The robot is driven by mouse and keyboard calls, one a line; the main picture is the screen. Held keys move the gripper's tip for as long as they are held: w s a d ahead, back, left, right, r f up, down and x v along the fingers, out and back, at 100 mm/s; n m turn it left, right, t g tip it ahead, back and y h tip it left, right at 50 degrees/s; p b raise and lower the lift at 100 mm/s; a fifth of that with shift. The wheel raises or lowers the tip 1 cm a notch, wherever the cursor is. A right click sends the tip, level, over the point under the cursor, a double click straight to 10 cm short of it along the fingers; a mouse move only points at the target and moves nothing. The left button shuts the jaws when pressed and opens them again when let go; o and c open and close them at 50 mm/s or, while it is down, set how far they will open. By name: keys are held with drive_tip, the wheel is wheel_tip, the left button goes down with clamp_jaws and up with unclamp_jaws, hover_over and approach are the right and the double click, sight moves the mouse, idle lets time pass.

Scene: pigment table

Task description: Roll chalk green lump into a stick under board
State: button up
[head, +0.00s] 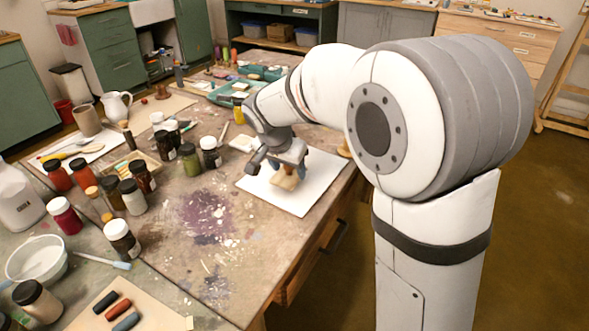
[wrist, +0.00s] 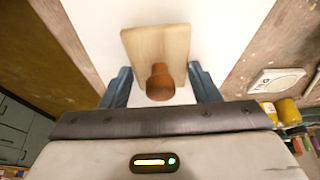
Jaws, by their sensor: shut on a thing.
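My gripper (head: 288,168) points down over a white sheet (head: 318,180) near the table's right edge. It is shut on the wooden board, at the brown knob handle (wrist: 160,83), which stands between the two blue fingers in the wrist view. The pale wooden board (wrist: 150,42) lies flat on or just above the sheet; I cannot tell which. It also shows below the fingers in the head view (head: 286,183). No chalk green lump shows in either view; the space under the board is hidden.
Several pigment jars (head: 190,158) stand left of the sheet. A small white block or dish (head: 241,144) lies by the sheet's left corner. Three coloured sticks (head: 119,310) lie on a board at the front left. The stained tabletop (head: 230,225) in front is clear.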

drive_tip(key=shift+w+a, duration=0.45)
drive_tip(key=shift+a, duration=0.15)
drive_tip(key=shift+s+d+f+b, duration=0.1)
drive_tip(key=shift+s+d+b, duration=0.5)
drive_tip(key=shift+s+d, duration=0.4)
drive_tip(key=shift+s+d+f+b, duration=0.1)
drive_tip(key=shift+s+d+b, duration=0.55)
drive_tip(key=shift+d, duration=0.55)
drive_tip(key=shift+w+a, duration=0.85)
drive_tip(key=shift+a, duration=0.25)
drive_tip(key=shift+w+a, duration=0.8)
drive_tip(key=shift+a, duration=0.3)
drive_tip(key=shift+s+d+b, duration=0.4)
drive_tip(key=shift+s+d, duration=0.5)
drive_tip(key=shift+d, duration=0.2)
wheel_tip(320, 180, up, 8)
drive_tip(key=p, duration=0.5)
